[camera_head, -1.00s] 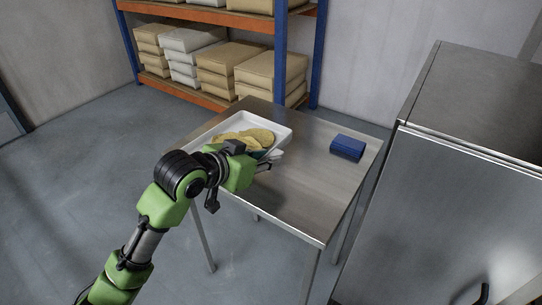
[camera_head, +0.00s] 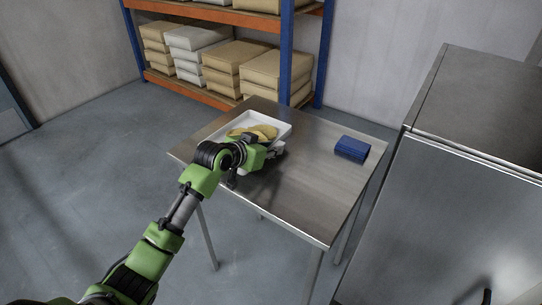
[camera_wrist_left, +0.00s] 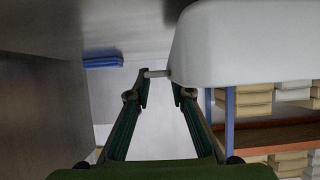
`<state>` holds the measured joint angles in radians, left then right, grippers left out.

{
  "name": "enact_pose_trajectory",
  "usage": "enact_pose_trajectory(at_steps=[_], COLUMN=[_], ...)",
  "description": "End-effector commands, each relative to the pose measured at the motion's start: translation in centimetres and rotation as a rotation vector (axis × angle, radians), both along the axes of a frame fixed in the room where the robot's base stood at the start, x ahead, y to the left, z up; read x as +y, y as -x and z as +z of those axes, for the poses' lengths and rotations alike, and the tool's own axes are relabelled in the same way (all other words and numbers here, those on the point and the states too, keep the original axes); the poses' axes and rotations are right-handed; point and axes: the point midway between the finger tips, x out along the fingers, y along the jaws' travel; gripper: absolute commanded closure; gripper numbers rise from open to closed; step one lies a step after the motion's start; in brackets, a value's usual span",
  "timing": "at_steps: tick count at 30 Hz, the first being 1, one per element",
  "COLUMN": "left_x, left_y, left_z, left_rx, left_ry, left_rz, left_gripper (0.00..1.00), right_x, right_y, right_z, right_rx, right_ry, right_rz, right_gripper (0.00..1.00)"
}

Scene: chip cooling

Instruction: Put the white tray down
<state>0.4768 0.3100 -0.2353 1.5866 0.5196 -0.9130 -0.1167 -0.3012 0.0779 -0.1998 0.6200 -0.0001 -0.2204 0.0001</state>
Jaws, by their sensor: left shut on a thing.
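The white tray (camera_head: 264,114) is at the far left part of the steel table (camera_head: 300,195), with yellow chips (camera_head: 262,131) in it. My left gripper (camera_head: 277,151) is at the tray's near side, shut on its edge. In the left wrist view, the tray (camera_wrist_left: 250,45) fills the upper right, and its edge is by the fingertips of the left gripper (camera_wrist_left: 160,80). The arm hides the tray's near part. I cannot tell whether the tray's underside touches the table. My right gripper is not in view.
A blue box (camera_head: 352,148) lies on the table's right side and also shows in the left wrist view (camera_wrist_left: 103,61). The table's middle and front are clear. A steel cabinet (camera_head: 460,170) stands at the right. A shelf with stacked bags (camera_head: 275,73) is behind.

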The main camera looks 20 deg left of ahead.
Motion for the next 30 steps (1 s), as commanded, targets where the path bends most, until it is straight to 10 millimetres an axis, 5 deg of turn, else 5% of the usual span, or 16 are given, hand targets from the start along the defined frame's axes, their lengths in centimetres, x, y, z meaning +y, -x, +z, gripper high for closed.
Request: enact_pose_trajectory(at_steps=[13, 20, 21, 23, 30], left_x=[0.4, 0.4, 0.3, 0.3, 0.3], left_y=[-1.0, -1.1, -1.0, -1.0, -1.0], left_z=[-3.7, -4.1, -4.4, -4.4, -4.3], left_rx=[-0.003, -0.006, 0.000, 0.000, 0.000], left_ry=[0.001, 0.000, 0.001, 0.001, 0.000], left_rz=[0.001, 0.000, 0.000, 0.000, 0.000], left_gripper=[1.00, 1.00, 0.77, 0.63, 0.63], right_x=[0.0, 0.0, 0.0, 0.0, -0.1], right_y=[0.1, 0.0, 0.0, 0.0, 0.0], right_z=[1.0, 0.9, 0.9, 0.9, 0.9], right_rx=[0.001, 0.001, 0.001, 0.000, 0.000], right_ry=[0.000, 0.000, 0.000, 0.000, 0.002], right_rz=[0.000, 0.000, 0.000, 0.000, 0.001], right_gripper=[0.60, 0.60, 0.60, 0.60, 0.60])
